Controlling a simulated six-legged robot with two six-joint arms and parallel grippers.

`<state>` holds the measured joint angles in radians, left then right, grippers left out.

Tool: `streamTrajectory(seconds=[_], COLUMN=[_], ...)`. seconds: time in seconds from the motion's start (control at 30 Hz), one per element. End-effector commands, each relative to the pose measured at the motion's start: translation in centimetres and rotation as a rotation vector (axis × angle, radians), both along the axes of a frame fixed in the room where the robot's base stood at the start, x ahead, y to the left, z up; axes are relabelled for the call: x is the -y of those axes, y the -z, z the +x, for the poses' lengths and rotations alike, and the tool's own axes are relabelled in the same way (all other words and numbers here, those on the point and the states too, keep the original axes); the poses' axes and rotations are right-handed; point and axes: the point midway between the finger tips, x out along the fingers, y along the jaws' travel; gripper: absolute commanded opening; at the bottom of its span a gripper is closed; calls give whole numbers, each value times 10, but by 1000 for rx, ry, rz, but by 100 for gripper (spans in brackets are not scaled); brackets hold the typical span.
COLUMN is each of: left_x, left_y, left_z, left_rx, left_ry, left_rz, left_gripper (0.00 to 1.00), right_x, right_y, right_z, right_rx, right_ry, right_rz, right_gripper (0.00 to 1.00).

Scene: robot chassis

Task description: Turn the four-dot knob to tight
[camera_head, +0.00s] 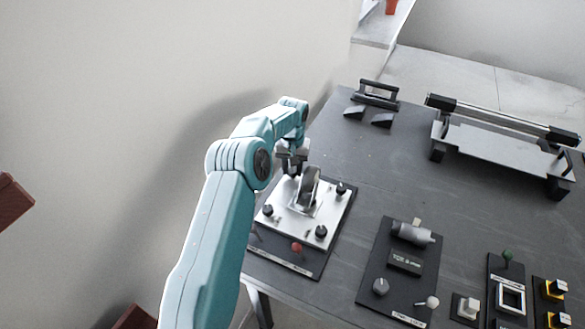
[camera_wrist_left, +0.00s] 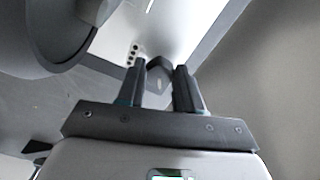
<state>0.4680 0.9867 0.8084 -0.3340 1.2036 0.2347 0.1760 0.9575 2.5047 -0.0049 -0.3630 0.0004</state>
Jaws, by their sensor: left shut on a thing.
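My left gripper (camera_head: 291,160) is at the far corner of a white plate (camera_head: 286,218) on a dark panel. In the left wrist view its two fingers (camera_wrist_left: 160,88) close on a dark knob (camera_wrist_left: 159,72). A column of several dark dots is printed on the white plate (camera_wrist_left: 150,45) just left of this knob, so it appears to be the four-dot knob. In the head view the gripper hides this knob. Other black knobs sit at the left (camera_head: 267,210), front (camera_head: 321,231) and right (camera_head: 341,188) corners. The knob's pointing direction is not clear. My right gripper is not in view.
A dark grey wheel (camera_head: 310,184) rises from the plate's middle, close to my left gripper. A red knob (camera_head: 297,247) is on the panel's front part. Another panel with a grey cylinder (camera_head: 413,233) stands to the right. The dark tabletop (camera_head: 380,165) behind is mostly clear.

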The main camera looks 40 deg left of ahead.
Motion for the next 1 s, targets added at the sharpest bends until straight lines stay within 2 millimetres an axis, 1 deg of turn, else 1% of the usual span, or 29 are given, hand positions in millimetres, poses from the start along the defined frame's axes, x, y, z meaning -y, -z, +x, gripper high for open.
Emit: streamTrajectory(seconds=[0.07, 0.1, 0.17, 0.43, 0.57, 0.67, 0.8, 1.0], left_x=[0, 0, 0, 0, 0, -1, 0, 0], left_y=[-2, -2, -2, -1, -9, -26, -63, -118], left_z=[0, 0, 0, 0, 1, 1, 1, 1], left_rx=[2, 2, 2, 1, 4, 6, 8, 7], left_ry=[-1, -2, -2, -2, -3, -4, -3, -3], left_rz=[0, 0, 0, 1, 1, 3, 3, 2], left_gripper=[5, 42, 61, 61, 61, 61, 61, 61], right_x=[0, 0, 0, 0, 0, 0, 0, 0], right_y=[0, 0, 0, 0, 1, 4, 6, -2], right_z=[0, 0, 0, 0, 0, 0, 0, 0], right_rx=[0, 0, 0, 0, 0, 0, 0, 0], right_ry=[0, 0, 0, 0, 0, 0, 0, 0], right_rz=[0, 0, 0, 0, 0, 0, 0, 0], right_gripper=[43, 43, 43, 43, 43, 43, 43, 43])
